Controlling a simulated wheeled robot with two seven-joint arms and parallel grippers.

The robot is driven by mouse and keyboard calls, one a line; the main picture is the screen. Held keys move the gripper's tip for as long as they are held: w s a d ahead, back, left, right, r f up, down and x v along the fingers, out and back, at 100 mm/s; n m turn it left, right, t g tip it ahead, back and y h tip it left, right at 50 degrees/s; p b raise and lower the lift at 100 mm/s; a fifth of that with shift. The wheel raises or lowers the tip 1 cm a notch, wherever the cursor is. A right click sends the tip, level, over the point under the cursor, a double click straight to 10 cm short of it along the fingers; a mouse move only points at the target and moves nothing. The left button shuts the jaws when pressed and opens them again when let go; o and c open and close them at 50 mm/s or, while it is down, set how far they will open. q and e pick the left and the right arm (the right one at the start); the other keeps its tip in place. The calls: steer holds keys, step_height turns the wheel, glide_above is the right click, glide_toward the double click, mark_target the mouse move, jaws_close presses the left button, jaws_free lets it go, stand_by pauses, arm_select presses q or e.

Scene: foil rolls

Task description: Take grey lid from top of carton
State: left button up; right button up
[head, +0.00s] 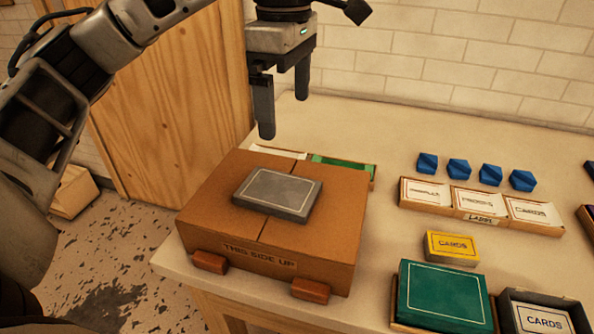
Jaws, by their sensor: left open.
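The grey lid (278,194) lies flat on top of the brown carton (214,205), with a thin pale line around its top face. The carton stands at the left front corner of the table and reads "THIS SIDE UP" on its front. My left gripper (284,116) is open and empty. It hangs fingers down above and behind the carton, apart from the lid. My right gripper does not show.
A tray (372,173) with a green item stands partly hidden behind the carton. Right of it are a tray of white labelled cards (475,202), several blue blocks (459,168), a yellow cards box (451,246), a green box (444,293) and a dark open box (545,315). A wall closes off the back.

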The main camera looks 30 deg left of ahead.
arm_select(q)
step_height(320, 180, down, 5)
steer(key=b, duration=0.2)
glide_above(289, 192)
step_height(289, 192, down, 5)
steer(key=shift+s+a+r, duration=0.1)
steer(key=shift+a+r, duration=0.05)
step_height(289, 192, down, 5)
steer(key=shift+f, duration=0.45)
steer(key=c, duration=0.9)
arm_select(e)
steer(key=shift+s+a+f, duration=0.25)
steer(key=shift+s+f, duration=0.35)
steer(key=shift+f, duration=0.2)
